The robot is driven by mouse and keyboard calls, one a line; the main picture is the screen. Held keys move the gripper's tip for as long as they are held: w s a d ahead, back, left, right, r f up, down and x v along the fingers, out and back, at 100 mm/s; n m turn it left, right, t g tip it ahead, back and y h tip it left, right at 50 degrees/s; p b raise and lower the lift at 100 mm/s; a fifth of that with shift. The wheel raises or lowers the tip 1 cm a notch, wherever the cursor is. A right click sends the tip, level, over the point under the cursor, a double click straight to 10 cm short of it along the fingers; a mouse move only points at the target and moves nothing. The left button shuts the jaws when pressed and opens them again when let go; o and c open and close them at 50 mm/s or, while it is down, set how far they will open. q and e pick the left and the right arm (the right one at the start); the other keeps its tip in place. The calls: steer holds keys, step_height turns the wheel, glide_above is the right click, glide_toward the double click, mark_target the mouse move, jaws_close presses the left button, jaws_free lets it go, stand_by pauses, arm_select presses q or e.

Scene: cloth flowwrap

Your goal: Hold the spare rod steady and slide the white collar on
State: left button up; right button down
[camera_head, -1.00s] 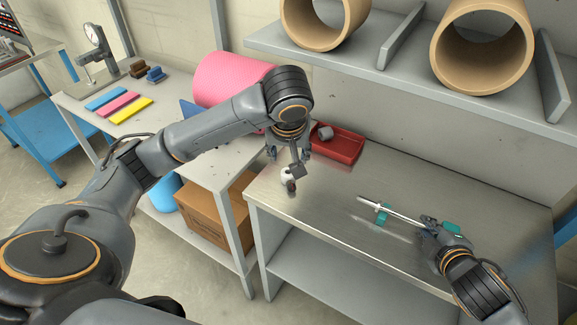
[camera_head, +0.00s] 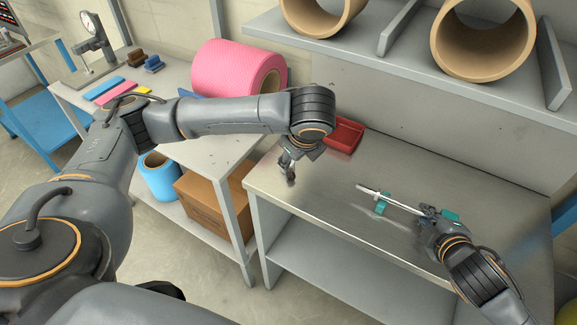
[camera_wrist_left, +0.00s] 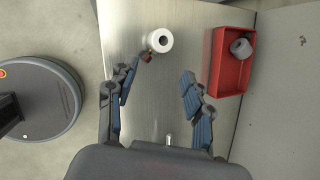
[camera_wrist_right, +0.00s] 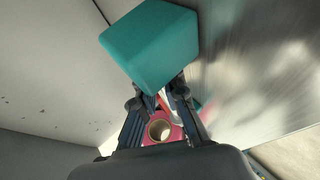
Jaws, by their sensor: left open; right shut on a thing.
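The white collar (camera_wrist_left: 159,40) stands on the metal bench in the left wrist view, with a small dark red part touching or close to its lower left side. My left gripper (camera_wrist_left: 160,75) is open, its fingers spread just short of the collar with nothing between them. In the head view this gripper (camera_head: 288,165) hides the collar. The pale spare rod (camera_head: 398,204) lies nearly level over a teal support (camera_head: 381,205), its free end pointing left. My right gripper (camera_head: 428,216) is shut on its right end. The right wrist view mostly hides the grip.
A red tray (camera_wrist_left: 232,82) with a grey ring (camera_wrist_left: 241,47) stands beside the left gripper. A teal block (camera_wrist_right: 152,45) is close to the right fingers. A shelf (camera_head: 400,62) with cardboard tubes overhangs the back. The bench middle (camera_head: 330,190) is clear.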

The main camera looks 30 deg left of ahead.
arm_select(q)
steer(key=shift+w+a+f+m, duration=0.55)
steer(key=shift+f+m, duration=0.5)
steer(key=shift+f, duration=0.4)
steer(key=shift+w+a+f+m, duration=0.6)
steer(key=shift+f+m, duration=0.4)
steer(key=shift+f, duration=0.45)
steer(key=shift+w+a+f+m, duration=0.4)
steer(key=shift+a+f+m, duration=0.25)
steer(key=shift+f+m, duration=0.6)
steer(key=shift+f, duration=0.2)
jaws_close()
steer(key=shift+r, duration=2.55)
steer(key=shift+c, duration=2)
jaws_free()
steer(key=c, duration=0.6)
